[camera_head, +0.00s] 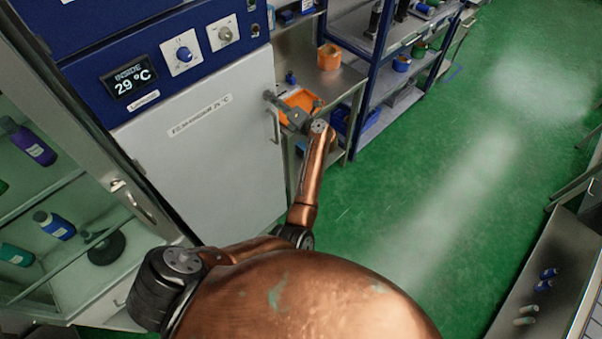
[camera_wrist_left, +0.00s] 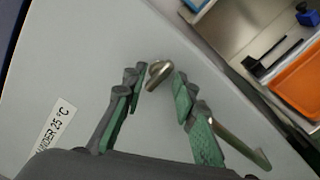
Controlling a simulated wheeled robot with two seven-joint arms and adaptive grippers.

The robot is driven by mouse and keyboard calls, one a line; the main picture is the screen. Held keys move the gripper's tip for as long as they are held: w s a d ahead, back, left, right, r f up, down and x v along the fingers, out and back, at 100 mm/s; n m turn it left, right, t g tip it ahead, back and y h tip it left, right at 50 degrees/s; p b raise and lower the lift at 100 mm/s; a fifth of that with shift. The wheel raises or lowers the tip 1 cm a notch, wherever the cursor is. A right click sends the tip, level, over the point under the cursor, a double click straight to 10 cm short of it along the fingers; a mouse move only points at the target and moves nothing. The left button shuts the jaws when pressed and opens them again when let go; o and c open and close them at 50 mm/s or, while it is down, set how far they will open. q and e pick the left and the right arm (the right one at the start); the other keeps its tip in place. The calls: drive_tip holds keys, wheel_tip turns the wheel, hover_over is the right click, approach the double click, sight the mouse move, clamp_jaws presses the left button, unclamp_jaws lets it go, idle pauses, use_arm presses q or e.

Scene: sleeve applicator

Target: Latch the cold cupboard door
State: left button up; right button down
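The cold cupboard's white door (camera_head: 215,150) fills the left middle of the head view, below a blue panel (camera_head: 165,60) whose display reads 29 °C. It looks shut; whether it is latched I cannot tell. Its metal handle (camera_head: 276,128) is at the door's right edge. My left gripper (camera_head: 274,108) is at that edge, beside the handle. In the left wrist view my left gripper (camera_wrist_left: 158,80) is open, its green-padded fingers on either side of the handle's rounded metal end (camera_wrist_left: 160,70). The handle bar (camera_wrist_left: 240,146) runs on behind the right finger. My right gripper is not in view.
A glass-fronted cabinet (camera_head: 125,185) with bottles stands at the left. An orange tray (camera_head: 300,98) lies on a steel bench right of the door. Blue-framed shelves (camera_head: 385,40) stand beyond.

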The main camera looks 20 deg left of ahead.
use_arm(q)
drive_tip(key=n+b, duration=1)
drive_tip(key=n, duration=0.1)
drive_tip(key=shift+a+f+n, duration=0.1)
drive_tip(key=shift+f+n, duration=0.1)
drive_tip(key=shift+n, duration=0.1)
drive_tip(key=b+v, duration=0.2)
drive_tip(key=v, duration=0.6)
drive_tip(key=d+f+m+t+h, duration=0.3)
drive_tip(key=f+m+t+h, duration=0.2)
drive_tip(key=f+m, duration=1)
drive_tip(key=d+f+m+t+h, duration=0.2)
drive_tip(key=f+m+t+h, duration=0.4)
drive_tip(key=f+m, duration=1)
drive_tip(key=shift+s+d+f+p, duration=0.3)
drive_tip(key=shift+d+f+p, duration=0.1)
drive_tip(key=shift+f, duration=2.05)
